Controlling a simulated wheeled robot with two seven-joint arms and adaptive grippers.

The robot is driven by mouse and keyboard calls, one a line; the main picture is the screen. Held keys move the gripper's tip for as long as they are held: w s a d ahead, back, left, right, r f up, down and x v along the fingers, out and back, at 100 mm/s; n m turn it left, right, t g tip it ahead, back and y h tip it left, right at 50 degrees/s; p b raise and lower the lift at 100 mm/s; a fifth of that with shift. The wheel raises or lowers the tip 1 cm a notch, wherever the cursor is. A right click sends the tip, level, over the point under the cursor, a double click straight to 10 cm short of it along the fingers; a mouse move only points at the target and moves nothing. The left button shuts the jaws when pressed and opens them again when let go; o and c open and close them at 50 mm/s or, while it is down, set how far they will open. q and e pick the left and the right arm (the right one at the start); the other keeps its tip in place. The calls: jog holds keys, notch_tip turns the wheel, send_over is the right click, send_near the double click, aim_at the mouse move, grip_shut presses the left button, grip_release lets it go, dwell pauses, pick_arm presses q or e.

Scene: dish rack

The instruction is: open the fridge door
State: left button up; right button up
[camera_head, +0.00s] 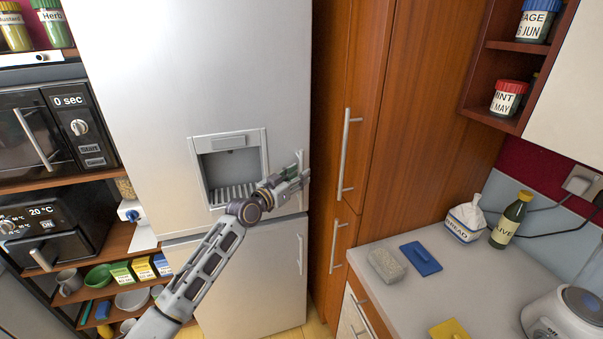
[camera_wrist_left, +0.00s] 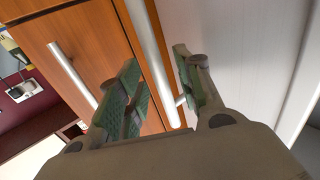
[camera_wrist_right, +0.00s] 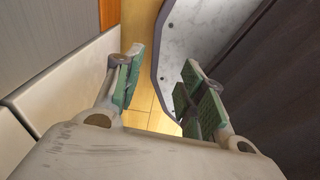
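The fridge (camera_head: 200,60) is a tall light-grey unit with an upper door holding a water dispenser (camera_head: 230,165) and a lower door (camera_head: 250,270). Both doors look shut. My left gripper (camera_head: 299,178) is at the right edge of the upper door. In the left wrist view the silver handle bar (camera_wrist_left: 150,50) of that door runs between its two parted fingers. The fingers stand on either side of the bar with a gap showing, so they are not closed on it. My right gripper (camera_wrist_right: 165,85) is open and empty, outside the head view, low over the floor.
Wooden cupboards (camera_head: 375,130) with bar handles stand right of the fridge. Shelves with a microwave (camera_head: 40,130) are at left. Wooden floor (camera_wrist_right: 145,90) shows below the right gripper.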

pick_arm(q)
jog(key=shift+x, duration=1.05)
grip_shut()
